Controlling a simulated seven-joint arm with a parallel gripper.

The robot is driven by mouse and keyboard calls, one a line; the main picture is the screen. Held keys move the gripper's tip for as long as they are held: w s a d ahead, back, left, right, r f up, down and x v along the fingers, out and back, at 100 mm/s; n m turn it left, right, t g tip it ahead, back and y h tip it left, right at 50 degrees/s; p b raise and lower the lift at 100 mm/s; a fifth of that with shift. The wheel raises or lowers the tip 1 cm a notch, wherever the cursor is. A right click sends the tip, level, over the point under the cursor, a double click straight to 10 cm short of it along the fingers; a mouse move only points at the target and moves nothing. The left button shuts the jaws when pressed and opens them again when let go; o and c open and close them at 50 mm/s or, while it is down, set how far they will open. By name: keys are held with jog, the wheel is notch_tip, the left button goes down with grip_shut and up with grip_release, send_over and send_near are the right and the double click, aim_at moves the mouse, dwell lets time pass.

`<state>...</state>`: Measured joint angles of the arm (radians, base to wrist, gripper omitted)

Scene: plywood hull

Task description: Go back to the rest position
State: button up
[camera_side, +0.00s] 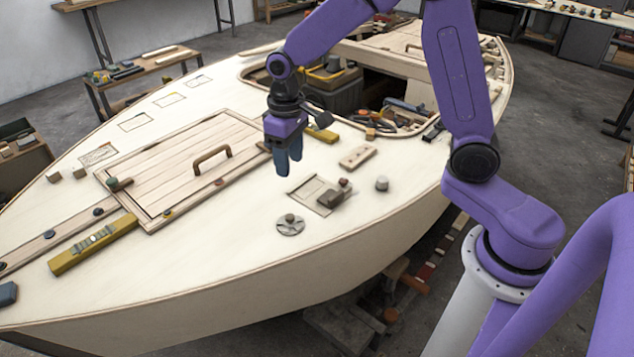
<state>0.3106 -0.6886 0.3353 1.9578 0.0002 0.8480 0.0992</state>
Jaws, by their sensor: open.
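My gripper (284,163) hangs from my purple arm above the pale plywood deck (245,275), pointing down. It is open, and I see nothing between its fingers. It is above the deck between the hatch panel with the brown handle (212,157) and a small rectangular plate (318,196). The gap between the fingertips and the deck is hard to judge from this side.
A round metal disc (291,225), a grey cylinder (382,183) and a wooden block with holes (358,157) lie on the deck nearby. A yellow level (93,243) lies at the left. An open cockpit with tools (385,112) lies behind.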

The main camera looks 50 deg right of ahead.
jog(key=s+d+r+n, duration=0.1)
jog(key=s+n, duration=0.3)
jog(key=s, duration=1)
jog(key=s+d+r+n, duration=0.2)
jog(key=s+n, duration=0.3)
jog(key=s, duration=0.9)
jog(key=shift+r, duration=0.6)
